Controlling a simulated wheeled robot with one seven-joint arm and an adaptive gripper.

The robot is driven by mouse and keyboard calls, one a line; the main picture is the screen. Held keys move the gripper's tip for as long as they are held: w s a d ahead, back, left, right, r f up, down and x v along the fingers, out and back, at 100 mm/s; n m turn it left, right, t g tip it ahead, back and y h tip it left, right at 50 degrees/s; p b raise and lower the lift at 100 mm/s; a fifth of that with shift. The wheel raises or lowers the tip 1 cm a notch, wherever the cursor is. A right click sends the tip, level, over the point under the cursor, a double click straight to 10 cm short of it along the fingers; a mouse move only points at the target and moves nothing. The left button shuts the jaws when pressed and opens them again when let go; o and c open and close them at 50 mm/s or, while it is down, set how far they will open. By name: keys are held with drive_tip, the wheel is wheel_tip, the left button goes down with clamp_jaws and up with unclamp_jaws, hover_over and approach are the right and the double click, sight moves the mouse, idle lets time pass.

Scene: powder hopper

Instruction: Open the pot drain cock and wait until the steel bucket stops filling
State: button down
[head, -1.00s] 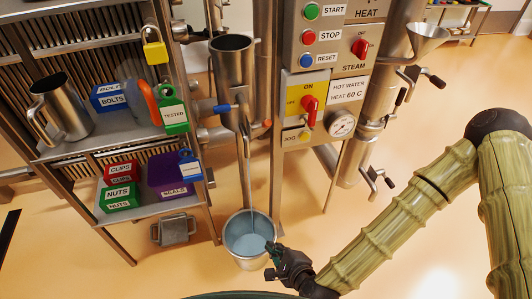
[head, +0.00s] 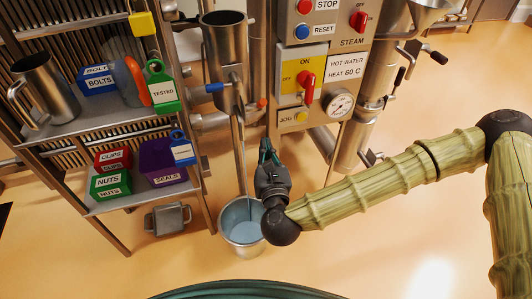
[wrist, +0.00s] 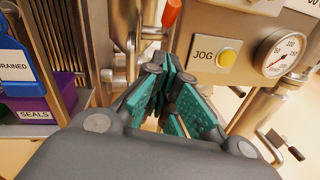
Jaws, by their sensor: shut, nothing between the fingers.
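The steel pot (head: 225,50) is a tall open cylinder at the centre left of the head view. A blue handle (head: 224,86) sticks out left below it and an orange-red handle (head: 262,102) sticks out right. I cannot tell which works the drain cock. The steel bucket (head: 242,238) stands on the floor under the pot's spout, with pale bluish contents inside. A thin pale line runs down to it from the spout. My gripper (head: 265,150) is shut and empty, pointing up, right of the spout. The wrist view shows the orange-red handle (wrist: 172,12) beyond my fingertips (wrist: 165,88).
A control panel (head: 318,60) with buttons, red switches and a gauge (head: 339,104) is right of the pot. A shelf rack (head: 110,122) with labelled bins and a steel jug (head: 44,88) is at left. A steel hopper pipe stands further right.

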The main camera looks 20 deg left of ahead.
approach(255, 106)
drive_tip(key=w+f, duration=0.2)
drive_tip(key=shift+w+a+r+b, duration=0.1)
drive_tip(key=shift+w+r+b, duration=0.15)
drive_tip(key=shift+r, duration=0.25)
drive_tip(key=shift+w+r+b, duration=0.25)
drive_tip(key=shift+w+r, duration=0.05)
drive_tip(key=shift+r, duration=0.2)
drive_tip(key=shift+r+p, duration=0.2)
drive_tip(key=shift+p, duration=0.2)
